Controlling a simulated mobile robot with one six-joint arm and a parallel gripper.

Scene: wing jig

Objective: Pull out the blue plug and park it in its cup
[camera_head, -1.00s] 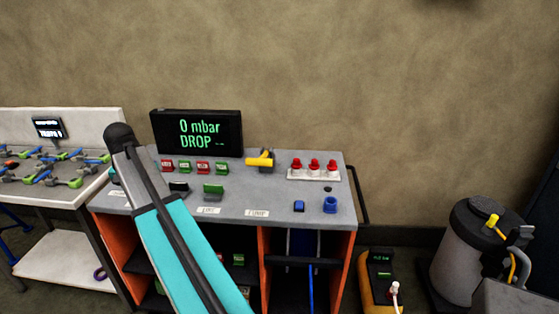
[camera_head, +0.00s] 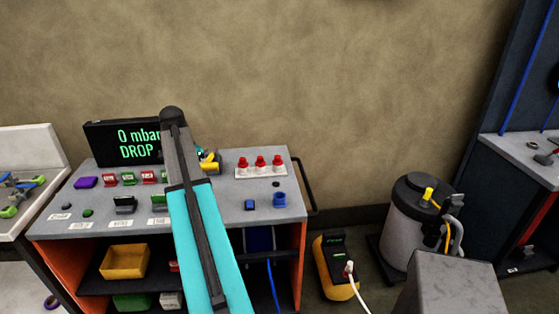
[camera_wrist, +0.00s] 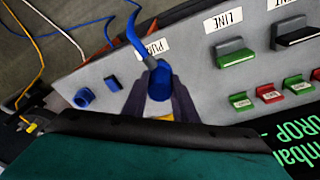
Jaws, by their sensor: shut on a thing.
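In the wrist view my gripper (camera_wrist: 159,86) is shut on the blue plug (camera_wrist: 159,70), with one dark finger on each side. A blue hose (camera_wrist: 135,38) runs from the plug over the panel edge. The plug is beside the PUMP label (camera_wrist: 152,50); I cannot tell whether it is seated or clear of the panel. The round blue cup (camera_wrist: 84,97) stands apart from the gripper, and also shows at the right of the console in the head view (camera_head: 280,199). My arm hides the gripper and plug in the head view.
A small blue block (camera_head: 250,205) sits beside the cup. Three red knobs (camera_head: 260,162) stand behind them on a white strip. A yellow valve handle (camera_head: 210,162) is partly behind my arm. A black display (camera_head: 122,143) reads 0 mbar DROP.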

